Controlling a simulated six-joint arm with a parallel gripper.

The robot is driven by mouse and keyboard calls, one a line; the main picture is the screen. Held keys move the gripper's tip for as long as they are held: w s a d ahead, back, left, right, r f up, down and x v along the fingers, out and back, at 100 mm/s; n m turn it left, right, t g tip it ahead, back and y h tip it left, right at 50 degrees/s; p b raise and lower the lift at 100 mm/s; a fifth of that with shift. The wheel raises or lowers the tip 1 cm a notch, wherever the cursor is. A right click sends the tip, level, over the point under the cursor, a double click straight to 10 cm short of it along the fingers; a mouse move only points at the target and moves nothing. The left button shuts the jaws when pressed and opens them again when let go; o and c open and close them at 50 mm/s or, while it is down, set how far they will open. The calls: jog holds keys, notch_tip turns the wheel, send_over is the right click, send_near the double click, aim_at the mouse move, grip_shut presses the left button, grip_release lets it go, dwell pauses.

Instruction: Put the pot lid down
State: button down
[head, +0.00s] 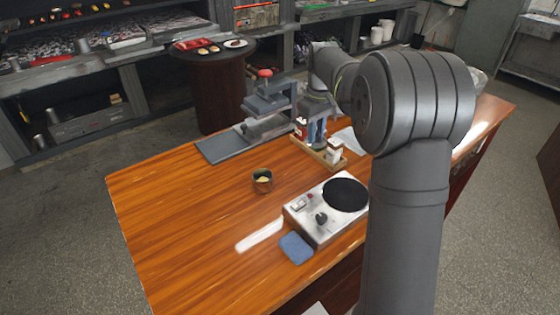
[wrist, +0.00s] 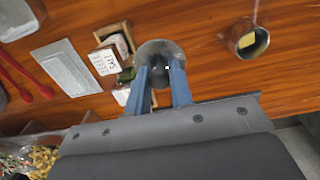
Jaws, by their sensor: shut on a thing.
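My gripper (wrist: 161,88) has blue fingers and is shut on the pot lid (wrist: 160,49), a round, greyish, glassy disc at the fingertips in the wrist view. In the head view my gripper (head: 316,132) is at the back of the wooden table, by the wooden tray of jars. I cannot make out the lid in the head view. Whether it touches anything beneath is unclear.
The wooden tray (head: 342,163) holds small containers. A small dark pot (head: 262,187) with yellow contents stands mid-table; it also shows in the wrist view (wrist: 257,29). A hot plate (head: 303,226) and blue cloth (head: 297,247) are in front. The table's left side is clear.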

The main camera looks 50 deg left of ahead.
jog(key=shift+w+a+f, duration=0.25)
jog(key=shift+w+f, duration=0.05)
jog(key=shift+w, duration=0.25)
jog(key=shift+a+f, duration=0.25)
send_over(279, 161)
notch_tip(279, 161, down, 7)
jog(key=shift+d+r, duration=0.1)
jog(key=shift+d, duration=0.05)
jog(key=shift+f, duration=1.95)
jog(key=shift+f, duration=0.1)
jog(key=c, duration=1.3)
grip_release()
jog(key=shift+f, duration=0.1)
notch_tip(279, 161, up, 12)
jog(key=shift+r, duration=0.2)
